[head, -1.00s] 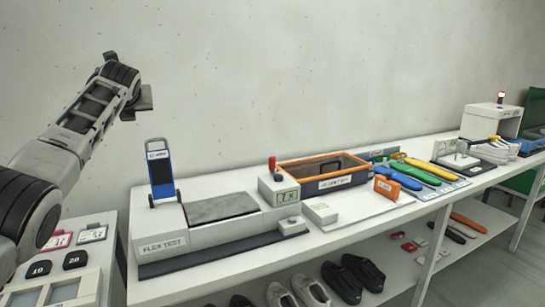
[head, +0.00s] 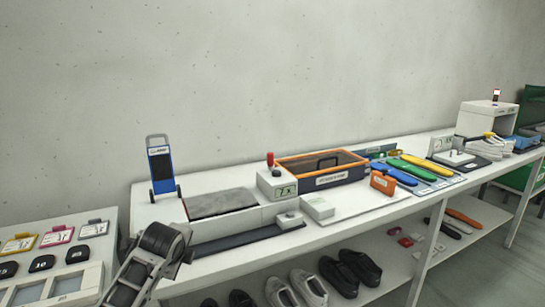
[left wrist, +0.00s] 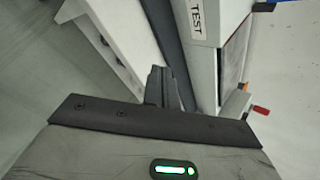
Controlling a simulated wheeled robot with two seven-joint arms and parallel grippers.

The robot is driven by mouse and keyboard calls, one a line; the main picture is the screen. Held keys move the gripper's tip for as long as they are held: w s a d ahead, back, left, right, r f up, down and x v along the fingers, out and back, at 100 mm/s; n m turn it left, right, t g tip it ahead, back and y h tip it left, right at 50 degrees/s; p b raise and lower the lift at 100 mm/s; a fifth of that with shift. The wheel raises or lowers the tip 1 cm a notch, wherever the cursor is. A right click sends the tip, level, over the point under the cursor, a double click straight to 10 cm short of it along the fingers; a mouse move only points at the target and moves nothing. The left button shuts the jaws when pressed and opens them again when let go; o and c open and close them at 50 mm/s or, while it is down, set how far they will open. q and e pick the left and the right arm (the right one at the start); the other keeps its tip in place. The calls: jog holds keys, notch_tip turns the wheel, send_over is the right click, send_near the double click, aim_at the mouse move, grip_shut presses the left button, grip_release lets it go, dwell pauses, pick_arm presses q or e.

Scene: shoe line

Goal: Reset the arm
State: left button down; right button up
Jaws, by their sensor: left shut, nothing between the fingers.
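My left arm comes in low at the bottom left of the head view, in front of the flex test machine (head: 228,212). My left gripper shows in the left wrist view (left wrist: 163,88) with its dark fingers together and nothing between them. There it is over the front edge of the bench, beside the machine's end marked "TEST" (left wrist: 200,22). In the head view the gripper's fingers cannot be made out. My right gripper is in neither view.
A blue cart-shaped stand (head: 160,170) is at the machine's left end. An orange-rimmed bin (head: 322,180) and coloured insoles (head: 427,166) lie along the bench. Shoes (head: 350,270) are on the lower shelf. A panel with tags (head: 60,212) is at left. The wall side above the bench is clear.

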pick_arm(q)
jog(key=s+d+f+n+g+h, duration=0.15)
jog(key=s+f+n, duration=0.35)
jog(key=s+f, duration=0.5)
jog(key=s+r+n+g, duration=0.1)
jog(key=s+n+g, duration=0.2)
jog(key=s+n, duration=1.8)
jog(key=s+d+f+m+t+h, duration=0.3)
jog(key=d+f+m+t, duration=0.2)
jog(key=f+m, duration=0.3)
jog(key=shift+s+d+f+t, duration=0.15)
jog(key=shift+f+t, duration=0.4)
jog(key=shift+f, duration=0.25)
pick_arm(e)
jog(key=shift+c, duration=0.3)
